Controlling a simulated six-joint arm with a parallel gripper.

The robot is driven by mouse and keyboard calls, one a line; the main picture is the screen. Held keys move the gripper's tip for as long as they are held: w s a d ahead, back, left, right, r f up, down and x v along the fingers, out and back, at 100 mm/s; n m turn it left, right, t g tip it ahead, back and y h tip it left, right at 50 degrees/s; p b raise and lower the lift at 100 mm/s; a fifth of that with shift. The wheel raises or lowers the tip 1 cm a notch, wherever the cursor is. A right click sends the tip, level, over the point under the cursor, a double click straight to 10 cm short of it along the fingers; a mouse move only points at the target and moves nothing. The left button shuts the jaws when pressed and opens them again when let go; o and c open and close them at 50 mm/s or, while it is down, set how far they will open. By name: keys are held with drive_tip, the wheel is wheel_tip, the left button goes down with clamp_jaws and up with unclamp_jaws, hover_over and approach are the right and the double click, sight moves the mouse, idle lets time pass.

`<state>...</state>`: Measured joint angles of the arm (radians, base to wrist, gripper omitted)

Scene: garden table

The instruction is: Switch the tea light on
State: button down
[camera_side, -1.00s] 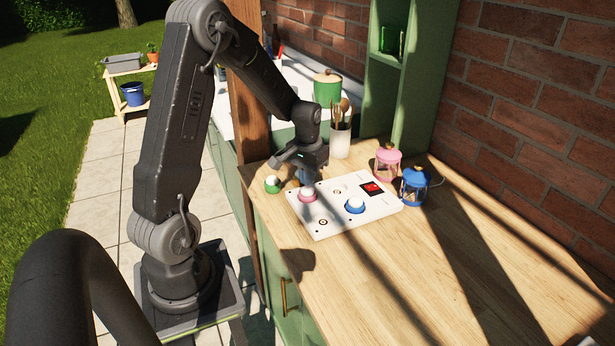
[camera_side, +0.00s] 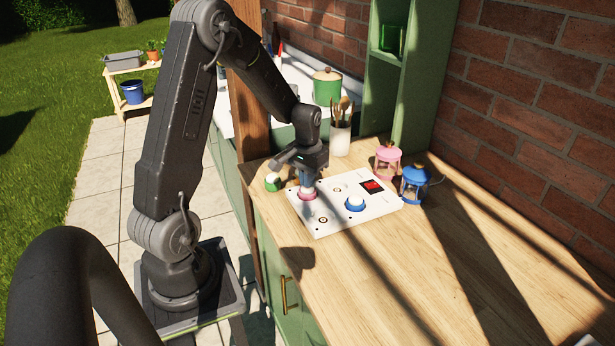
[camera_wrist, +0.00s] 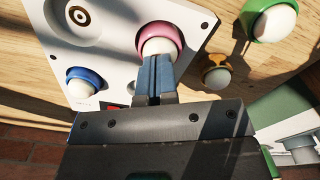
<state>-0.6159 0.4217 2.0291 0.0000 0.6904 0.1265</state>
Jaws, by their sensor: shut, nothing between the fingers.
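A white panel (camera_side: 337,222) lies on the wooden counter. On it are a white dome in a pink ring (camera_side: 307,195) and a white dome in a blue ring (camera_side: 355,204). My gripper (camera_side: 307,186) is shut and empty, pointing down over the pink-ringed dome. In the wrist view the blue-grey fingertips (camera_wrist: 157,58) meet the edge of the pink-ringed dome (camera_wrist: 160,46); whether they press it I cannot tell. A white dome in a green ring (camera_side: 272,182) and one in a yellow-orange ring (camera_wrist: 215,72) are off the panel. Which thing is the tea light I cannot tell.
A pink lantern (camera_side: 388,161) and a blue lantern (camera_side: 414,185) stand behind the panel. The panel carries a dark switch with red (camera_side: 371,187). A utensil pot (camera_side: 340,138) and green canister (camera_side: 327,87) stand farther back. The front right counter is mostly clear.

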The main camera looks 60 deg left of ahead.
drive_tip(key=shift+f, duration=0.25)
drive_tip(key=shift+r, duration=4.05)
drive_tip(key=s+d+r+m+t, duration=0.35)
drive_tip(key=d+r, duration=0.55)
drive_tip(key=d, duration=0.5)
drive_tip(key=s+d+r+m+t, duration=0.2)
drive_tip(key=s+d, duration=0.7)
drive_tip(key=s, duration=0.1)
drive_tip(key=shift+r, duration=0.3)
